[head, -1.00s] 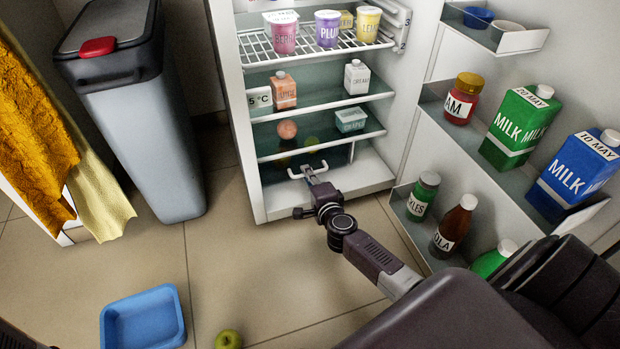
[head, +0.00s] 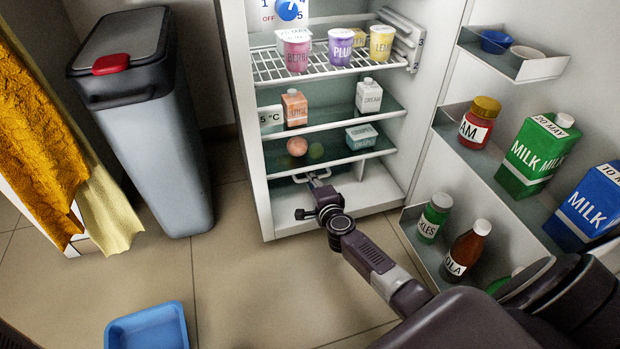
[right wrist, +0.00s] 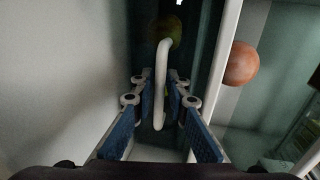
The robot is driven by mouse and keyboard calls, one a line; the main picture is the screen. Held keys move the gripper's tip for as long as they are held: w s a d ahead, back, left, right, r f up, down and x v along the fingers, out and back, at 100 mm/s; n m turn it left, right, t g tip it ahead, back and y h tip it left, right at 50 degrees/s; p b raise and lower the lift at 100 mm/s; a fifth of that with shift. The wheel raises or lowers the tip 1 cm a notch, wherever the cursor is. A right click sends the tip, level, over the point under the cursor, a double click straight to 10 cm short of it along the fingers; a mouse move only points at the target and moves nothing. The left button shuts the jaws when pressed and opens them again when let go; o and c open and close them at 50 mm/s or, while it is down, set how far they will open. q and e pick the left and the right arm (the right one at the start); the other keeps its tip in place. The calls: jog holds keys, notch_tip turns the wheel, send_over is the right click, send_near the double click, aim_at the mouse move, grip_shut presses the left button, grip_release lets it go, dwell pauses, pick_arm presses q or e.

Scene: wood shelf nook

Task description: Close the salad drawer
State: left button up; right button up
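The salad drawer's pale U-shaped handle (head: 312,178) shows at the bottom of the open fridge, close to the front edge of the lowest glass shelf. My right gripper (head: 322,192) reaches in at the handle. A green round fruit (right wrist: 165,30) shows dimly beyond the handle. The drawer's body is hard to make out behind the gripper and the shelf. My left gripper is not in view.
The fridge door (head: 450,110) stands open at right, with jars, bottles and milk cartons. A peach (head: 297,146) and cartons sit on the shelves. A grey bin (head: 150,130) stands left. A blue tray (head: 150,328) lies on the floor.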

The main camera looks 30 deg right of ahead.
jog(key=shift+s, duration=0.15)
jog(key=v, duration=1.1)
jog(key=shift+s+a+r, duration=0.1)
jog(key=shift+s+a, duration=0.05)
jog(key=shift+s, duration=0.2)
